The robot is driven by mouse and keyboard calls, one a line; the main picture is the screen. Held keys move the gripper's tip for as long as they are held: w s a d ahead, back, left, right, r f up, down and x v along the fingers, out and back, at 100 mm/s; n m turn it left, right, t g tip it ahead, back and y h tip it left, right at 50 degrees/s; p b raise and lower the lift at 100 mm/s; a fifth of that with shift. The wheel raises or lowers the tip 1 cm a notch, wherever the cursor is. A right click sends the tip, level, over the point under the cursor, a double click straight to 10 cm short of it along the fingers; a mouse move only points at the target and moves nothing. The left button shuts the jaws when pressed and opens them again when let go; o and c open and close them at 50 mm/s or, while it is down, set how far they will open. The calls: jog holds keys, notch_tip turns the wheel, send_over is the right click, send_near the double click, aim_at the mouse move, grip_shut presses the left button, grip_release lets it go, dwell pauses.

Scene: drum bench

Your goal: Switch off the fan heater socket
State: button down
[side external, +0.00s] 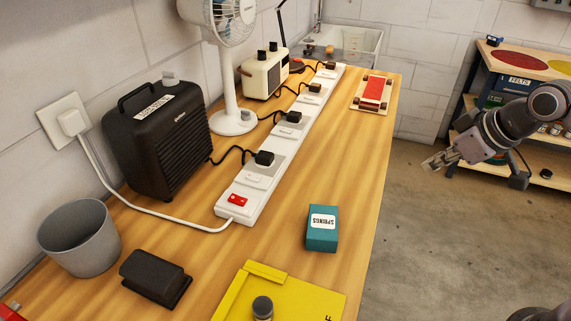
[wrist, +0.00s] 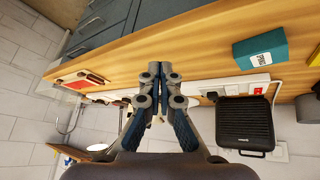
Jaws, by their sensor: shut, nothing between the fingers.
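A black ribbed box heater (side external: 170,160) with a carry handle stands against the wall at left, its top label too small to read. Its black cord runs to a plug (side external: 264,158) in the nearest socket of a long white power strip (side external: 230,211). A red switch (side external: 237,199) sits at the strip's near end. Small white switches (side external: 256,177) lie beside the sockets; their positions are not clear. The heater (wrist: 246,124) and strip (wrist: 225,83) also show in the wrist view. My gripper (side external: 432,163) is shut and empty, off the bench's right side; its fingers (wrist: 160,68) cover part of the strip.
A white fan (side external: 230,90) and cream radio (side external: 264,73) stand left of the strip. A teal box (side external: 322,230), yellow tray (side external: 235,300), black block (side external: 156,278) and grey bin (side external: 80,238) occupy the near bench. A red-topped board (side external: 374,92) lies far right.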

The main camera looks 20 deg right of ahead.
jog(key=w+a+r+n+g, duration=0.1)
jog(key=w+a+r+n, duration=0.55)
jog(key=w, duration=0.25)
jog(key=n+g, duration=0.4)
jog(key=n, duration=1.4)
send_over(250, 175)
jog(key=s+d, duration=0.1)
jog(key=d, duration=0.1)
jog(key=shift+s+a+f+m+y, duration=0.2)
jog(key=shift+f+m+y, duration=0.05)
jog(key=shift+f+y, duration=0.1)
jog(key=f, duration=0.9)
jog(key=w+a+f, duration=0.1)
jog(key=f, duration=0.4)
jog(key=shift+w+a, duration=0.1)
